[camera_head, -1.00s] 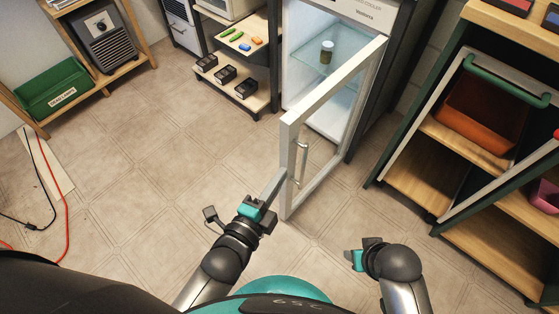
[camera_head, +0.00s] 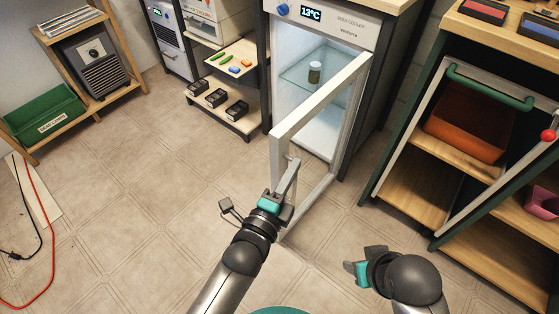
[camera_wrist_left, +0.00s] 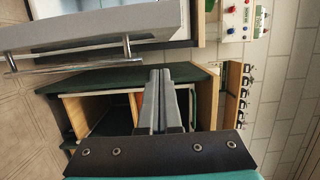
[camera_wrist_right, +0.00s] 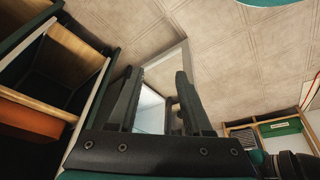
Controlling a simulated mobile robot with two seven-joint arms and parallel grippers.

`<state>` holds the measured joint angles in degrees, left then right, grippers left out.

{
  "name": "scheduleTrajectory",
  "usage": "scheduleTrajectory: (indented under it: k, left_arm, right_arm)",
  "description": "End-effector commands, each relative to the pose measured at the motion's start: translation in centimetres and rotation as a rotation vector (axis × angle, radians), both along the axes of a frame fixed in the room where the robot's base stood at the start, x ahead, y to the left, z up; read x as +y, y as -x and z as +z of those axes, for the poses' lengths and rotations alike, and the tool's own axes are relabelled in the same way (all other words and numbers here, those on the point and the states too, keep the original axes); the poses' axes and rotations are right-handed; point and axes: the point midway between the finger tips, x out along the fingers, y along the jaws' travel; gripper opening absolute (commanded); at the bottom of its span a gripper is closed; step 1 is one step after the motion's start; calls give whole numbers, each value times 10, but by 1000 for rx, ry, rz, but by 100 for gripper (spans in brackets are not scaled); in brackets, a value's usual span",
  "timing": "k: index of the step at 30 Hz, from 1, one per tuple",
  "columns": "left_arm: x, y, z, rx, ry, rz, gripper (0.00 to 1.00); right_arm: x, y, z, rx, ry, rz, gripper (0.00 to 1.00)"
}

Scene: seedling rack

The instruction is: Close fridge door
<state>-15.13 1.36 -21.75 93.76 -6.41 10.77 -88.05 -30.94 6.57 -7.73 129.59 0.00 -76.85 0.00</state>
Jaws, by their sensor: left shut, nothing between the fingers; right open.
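The fridge (camera_head: 330,35) stands at the back with its door (camera_head: 318,100) wide open. The door is a white frame around glass, jutting toward me, with a metal bar handle that also shows in the left wrist view (camera_wrist_left: 70,52). My left gripper (camera_head: 292,168) is shut and empty, beside the door's free edge and overlapping the handle in the head view. I cannot tell whether it touches the door. In the left wrist view its fingers (camera_wrist_left: 166,76) are together, apart from the handle. My right gripper (camera_head: 362,270) is open and empty, low at right; its spread fingers show in the right wrist view (camera_wrist_right: 158,85).
A small jar (camera_head: 315,72) stands on the fridge's glass shelf. A low shelf unit (camera_head: 225,115) stands left of the fridge. A wooden rack (camera_head: 405,170) with an orange bin (camera_head: 470,125) stands at right.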

Motion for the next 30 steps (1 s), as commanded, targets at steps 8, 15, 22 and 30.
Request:
scheduleTrajectory:
  k: [8,15,22,30]
  left_arm:
    - [18,-24,-1,-2,-1,-1,0]
    - [28,-31,0,-1,0,0,0]
    - [29,-32,1,-1,0,0,0]
    - [33,-31,1,-1,-2,-1,0]
  right_arm:
    - [0,1,27,-41,-5,-1,50]
    - [-1,3,38,-56,-6,-1,50]
    - [-1,3,40,-56,-7,-2,50]
    - [-1,3,40,-57,-7,-2,50]
